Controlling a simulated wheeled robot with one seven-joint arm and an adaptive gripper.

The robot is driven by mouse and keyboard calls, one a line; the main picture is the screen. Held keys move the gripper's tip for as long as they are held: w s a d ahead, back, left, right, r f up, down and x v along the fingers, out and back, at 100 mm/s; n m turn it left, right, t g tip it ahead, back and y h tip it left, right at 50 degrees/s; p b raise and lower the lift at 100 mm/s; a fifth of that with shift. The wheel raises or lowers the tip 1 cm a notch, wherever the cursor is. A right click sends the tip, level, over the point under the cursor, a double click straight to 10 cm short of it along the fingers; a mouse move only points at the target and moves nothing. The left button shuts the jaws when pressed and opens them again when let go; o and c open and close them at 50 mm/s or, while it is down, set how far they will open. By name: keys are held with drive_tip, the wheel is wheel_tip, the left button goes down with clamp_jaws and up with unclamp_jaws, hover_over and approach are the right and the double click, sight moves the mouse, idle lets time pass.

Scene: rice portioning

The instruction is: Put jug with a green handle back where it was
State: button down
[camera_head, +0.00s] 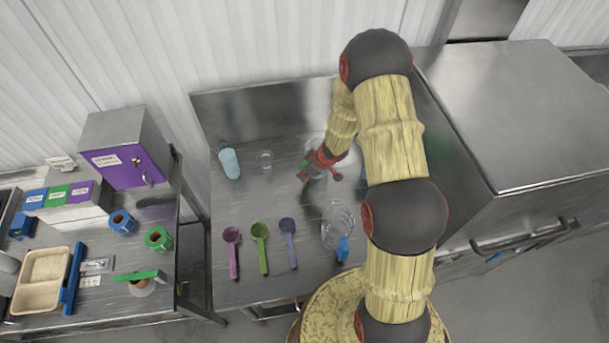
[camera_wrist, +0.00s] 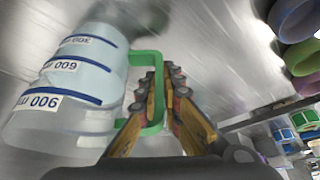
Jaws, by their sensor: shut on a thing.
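The jug with a green handle (camera_wrist: 75,80) is clear with blue bands and white labels, and it fills the left of the wrist view, looking tilted there. Its green handle (camera_wrist: 146,57) lies between the fingers of my gripper (camera_wrist: 166,95), which is shut on it. In the head view my gripper (camera_head: 320,167) is over the back middle of the steel table (camera_head: 250,205). There the jug is mostly hidden by my gripper and arm. I cannot tell if its base touches the table.
A clear jug with a blue handle (camera_head: 338,224) stands at the front right. Purple (camera_head: 233,250), green (camera_head: 261,247) and blue (camera_head: 289,243) scoops lie at the front. A pale blue bottle (camera_head: 230,162) and small glass (camera_head: 265,161) stand back left. Bare table lies between.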

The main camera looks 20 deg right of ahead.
drive_tip(key=c, duration=2.4)
unclamp_jaws()
drive_tip(key=shift+f, duration=0.1)
drive_tip(key=o, duration=0.4)
